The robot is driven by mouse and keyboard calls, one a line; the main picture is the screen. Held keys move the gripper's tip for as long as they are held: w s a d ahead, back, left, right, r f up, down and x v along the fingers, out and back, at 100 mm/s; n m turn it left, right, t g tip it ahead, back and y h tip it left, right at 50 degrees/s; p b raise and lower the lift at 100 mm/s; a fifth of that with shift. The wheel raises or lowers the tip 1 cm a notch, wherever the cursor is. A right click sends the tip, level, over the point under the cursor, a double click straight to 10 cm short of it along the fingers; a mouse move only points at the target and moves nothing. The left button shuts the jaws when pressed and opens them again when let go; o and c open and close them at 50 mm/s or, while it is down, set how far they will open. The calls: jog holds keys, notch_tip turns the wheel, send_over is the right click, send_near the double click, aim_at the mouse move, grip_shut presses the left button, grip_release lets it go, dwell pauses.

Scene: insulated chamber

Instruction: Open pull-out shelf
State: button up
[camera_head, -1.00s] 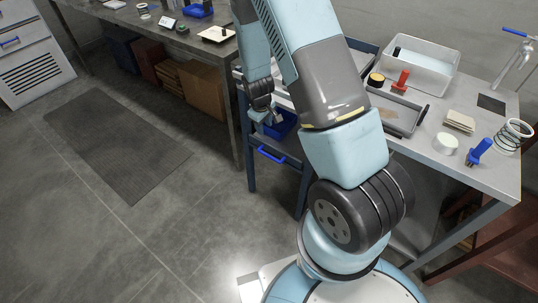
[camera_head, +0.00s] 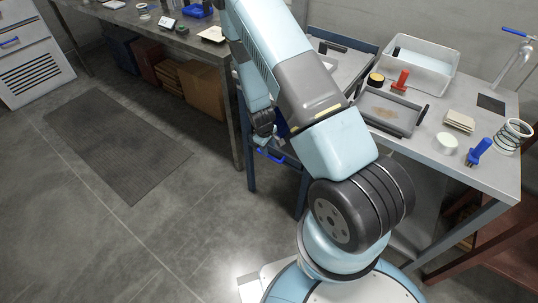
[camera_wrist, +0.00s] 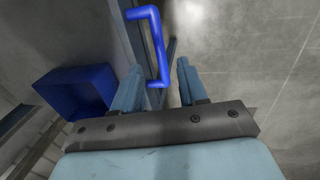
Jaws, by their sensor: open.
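The pull-out shelf shows its blue handle (camera_head: 269,156) at the front of a dark blue frame (camera_head: 251,165) beside the workbench. In the wrist view the blue handle (camera_wrist: 157,45) is a U-shaped bar, its near end reaching between my fingertips. My gripper (camera_wrist: 157,75) is open, with one finger on each side of that end; contact cannot be told. In the head view my gripper (camera_head: 266,140) is small, just above the handle and partly hidden by my wrist. A blue bin (camera_wrist: 78,88) is left of the fingers in the wrist view. The shelf's surface is mostly hidden.
The workbench (camera_head: 492,178) at right carries a clear tub (camera_head: 423,65), a grey tray (camera_head: 391,114), red and blue stamp-like tools and a spring. Another bench with boxes beneath stands at back left. The floor left of the frame is open, with a dark mat (camera_head: 125,150).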

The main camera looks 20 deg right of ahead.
aim_at(270, 156)
jog(key=shift+w+d+f, duration=0.1)
jog(key=shift+d+f, duration=0.05)
jog(key=shift+f, duration=0.9)
jog(key=shift+w+d+f, duration=0.15)
jog(key=shift+d+f, duration=0.05)
jog(key=shift+f, duration=0.85)
jog(key=shift+w+d+f, duration=0.1)
jog(key=shift+d+f, duration=0.05)
jog(key=shift+f, duration=0.9)
grip_shut()
jog(key=shift+a, duration=0.2)
jog(key=shift+s+d, duration=0.1)
